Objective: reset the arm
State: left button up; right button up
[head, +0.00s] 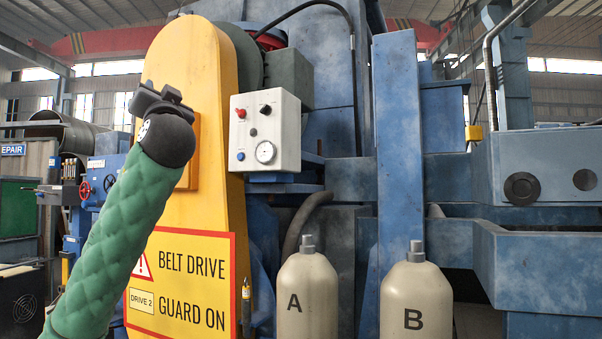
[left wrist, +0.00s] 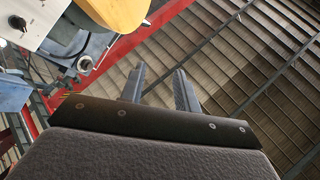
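My left arm, in a green quilted sleeve, rises from the lower left of the head view. Its dark left gripper (head: 160,97) is at the upper end, in front of the yellow belt guard (head: 195,65). In the left wrist view the two fingers of the left gripper (left wrist: 160,82) stand apart with nothing between them, and the roof shows behind them. My right arm and right gripper are in neither view.
A white control box (head: 265,131) with knobs and a gauge is right of my left gripper. Cylinder A (head: 307,296) and cylinder B (head: 416,301) stand upright at the lower front. Blue machinery (head: 399,140) fills the middle and right. The roof (left wrist: 255,60) shows in the wrist view.

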pick_arm(q)
jog(key=w+d+f+m+g+h, duration=0.1)
jog(key=w+d+f+m+h, duration=0.15)
jog(key=f, duration=0.75)
jog(key=w+d+f+m+g+h, duration=0.15)
jog(key=f+h, duration=0.25)
jog(key=f, duration=0.6)
jog(key=w+d+f+m+g+h, duration=0.15)
jog(key=f+h, duration=0.25)
jog(key=f, duration=0.7)
jog(key=s+d+f+m+g+h, duration=0.1)
jog(key=s+d+f+g+h, duration=0.15)
jog(key=f, duration=1.05)
jog(key=s+d+f+g+h, duration=0.2)
jog(key=d+f, duration=0.2)
jog(key=f, duration=1)
jog(key=s+d+f+g, duration=0.1)
jog(key=s+f+g, duration=0.1)
jog(key=s+f, duration=0.6)
jog(key=s+f+g, duration=0.2)
jog(key=s+f, duration=0.2)
jog(key=f, duration=0.7)
jog(key=s+d+f+g, duration=0.1)
jog(key=s+f+g, duration=0.1)
jog(key=s+f, duration=0.6)
jog(key=s+d+f+n+g+h+p, duration=0.1)
jog(key=s+f+g, duration=0.4)
jog(key=s+f, duration=1.4)
jog(key=shift+s, duration=1.1)
jog(key=shift+n, duration=0.25)
